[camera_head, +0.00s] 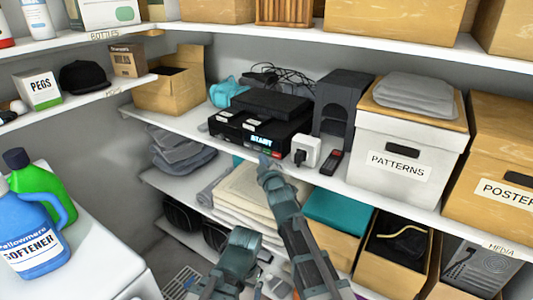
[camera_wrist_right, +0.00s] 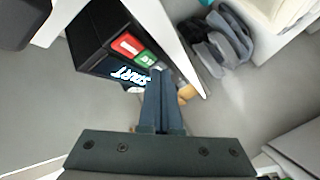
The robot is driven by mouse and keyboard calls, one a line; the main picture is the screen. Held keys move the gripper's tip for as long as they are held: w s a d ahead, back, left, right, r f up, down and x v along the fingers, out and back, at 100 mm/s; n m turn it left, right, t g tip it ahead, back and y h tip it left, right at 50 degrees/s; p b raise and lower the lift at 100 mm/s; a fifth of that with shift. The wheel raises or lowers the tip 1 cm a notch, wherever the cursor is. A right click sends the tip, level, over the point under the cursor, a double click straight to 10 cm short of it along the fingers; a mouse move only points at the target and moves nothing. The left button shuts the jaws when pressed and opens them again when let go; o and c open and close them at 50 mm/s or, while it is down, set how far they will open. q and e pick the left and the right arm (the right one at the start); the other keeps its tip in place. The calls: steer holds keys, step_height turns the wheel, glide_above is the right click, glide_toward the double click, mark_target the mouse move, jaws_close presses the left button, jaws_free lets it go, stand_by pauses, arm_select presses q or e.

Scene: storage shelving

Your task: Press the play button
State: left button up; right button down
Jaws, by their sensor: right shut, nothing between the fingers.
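A black player (camera_head: 285,130) with a lit display reading START stands on the middle shelf. The player (camera_wrist_right: 95,35) also fills the upper left of the right wrist view. Its front has a red button (camera_wrist_right: 128,44) and a green button (camera_wrist_right: 147,59) side by side; their symbols are too small to read surely. My right gripper (camera_head: 265,161) is shut and empty, just in front of and below the player's front. In the right wrist view its fingertips (camera_wrist_right: 160,72) are close to the lit display and the green button; contact cannot be told.
A white plug adapter (camera_head: 307,150) and a dark remote (camera_head: 331,161) lie right of the player. A black speaker-like box (camera_head: 340,100) and a white PATTERNS box (camera_head: 395,165) stand farther right. Folded towels (camera_head: 255,190) fill the shelf below.

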stand_by(0.8)
steer(key=shift+w+d, duration=0.2)
steer(key=shift+w, duration=0.15)
steer(key=shift+w+d, duration=0.25)
steer(key=shift+w, duration=0.05)
stand_by(0.6)
steer(key=shift+s, duration=0.1)
steer(key=shift+s+a, duration=0.45)
steer(key=shift+s, duration=0.1)
stand_by(0.4)
steer(key=shift+s+a, duration=0.7)
steer(key=shift+s, duration=0.35)
steer(key=shift+s+a, duration=0.7)
steer(key=shift+s, duration=0.35)
